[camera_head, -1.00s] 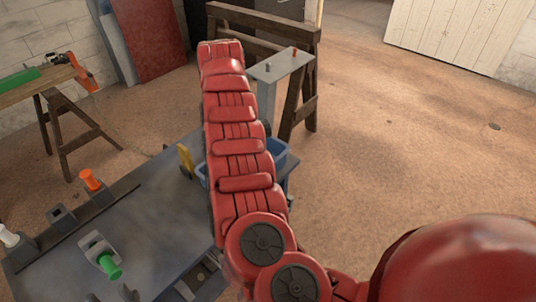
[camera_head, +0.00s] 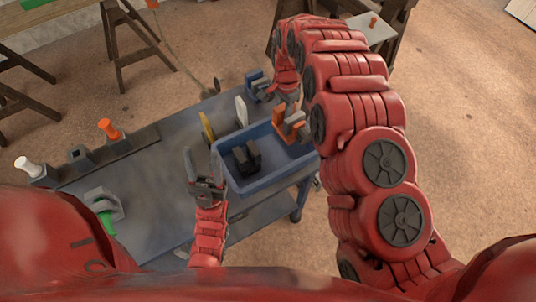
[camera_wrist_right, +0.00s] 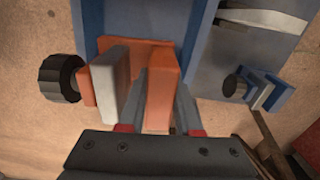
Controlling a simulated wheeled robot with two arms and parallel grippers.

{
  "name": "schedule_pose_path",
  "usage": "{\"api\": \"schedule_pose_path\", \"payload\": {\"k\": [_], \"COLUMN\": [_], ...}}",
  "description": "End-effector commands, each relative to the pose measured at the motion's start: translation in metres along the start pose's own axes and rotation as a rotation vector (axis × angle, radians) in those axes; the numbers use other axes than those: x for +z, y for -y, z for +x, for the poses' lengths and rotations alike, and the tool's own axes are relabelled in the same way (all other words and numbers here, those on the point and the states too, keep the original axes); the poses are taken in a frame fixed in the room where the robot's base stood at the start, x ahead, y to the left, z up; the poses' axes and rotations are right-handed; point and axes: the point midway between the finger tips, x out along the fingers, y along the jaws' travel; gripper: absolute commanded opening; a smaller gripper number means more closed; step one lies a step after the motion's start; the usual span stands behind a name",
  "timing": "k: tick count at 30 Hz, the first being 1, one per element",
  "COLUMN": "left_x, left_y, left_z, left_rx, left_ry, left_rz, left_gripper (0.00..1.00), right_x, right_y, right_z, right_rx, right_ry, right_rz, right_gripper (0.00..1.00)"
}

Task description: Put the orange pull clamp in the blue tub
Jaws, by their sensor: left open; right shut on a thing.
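The orange pull clamp (camera_head: 293,126), with a grey pad and a black knob, is at the far right end of the blue tub (camera_head: 262,184). My right gripper (camera_head: 289,104) is shut on it from behind. In the right wrist view the clamp (camera_wrist_right: 163,100) sits between the fingers (camera_wrist_right: 162,84), with its black knob (camera_wrist_right: 60,79) out to the left and the tub's wall (camera_wrist_right: 199,35) beyond. I cannot tell whether the clamp touches the tub. My left gripper (camera_head: 204,166) is open and empty, just left of the tub's near-left corner.
A black object (camera_head: 245,157) lies in the tub. A blue clamp (camera_head: 257,86), a white piece (camera_head: 240,111) and a yellow piece (camera_head: 207,127) stand behind and left of it. An orange-handled toggle (camera_head: 109,130) and green-handled one (camera_head: 105,217) are at left. Grey bench top is clear between.

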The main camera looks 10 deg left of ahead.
Motion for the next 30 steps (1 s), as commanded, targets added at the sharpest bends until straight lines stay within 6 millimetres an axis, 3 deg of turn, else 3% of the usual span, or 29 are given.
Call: {"api": "schedule_pose_path", "payload": {"k": [7, 16, 30], "left_x": [-0.002, -0.005, -0.006], "left_y": [0.001, 0.001, 0.002], "left_z": [0.013, 0.029, 0.038], "left_rx": [0.000, 0.000, 0.000], "left_ry": [0.000, 0.000, 0.000], "left_rz": [0.000, 0.000, 0.000], "left_gripper": [0.50, 0.50, 0.50], "right_x": [0.010, 0.010, 0.009], "right_y": [-0.004, -0.005, -0.004], "right_z": [0.017, 0.059, 0.086], "right_rx": [0.001, 0.000, -0.003], "right_ry": [-0.006, -0.006, -0.008], "right_rz": [0.083, 0.082, 0.081], "right_gripper": [0.00, 0.00, 0.00]}}
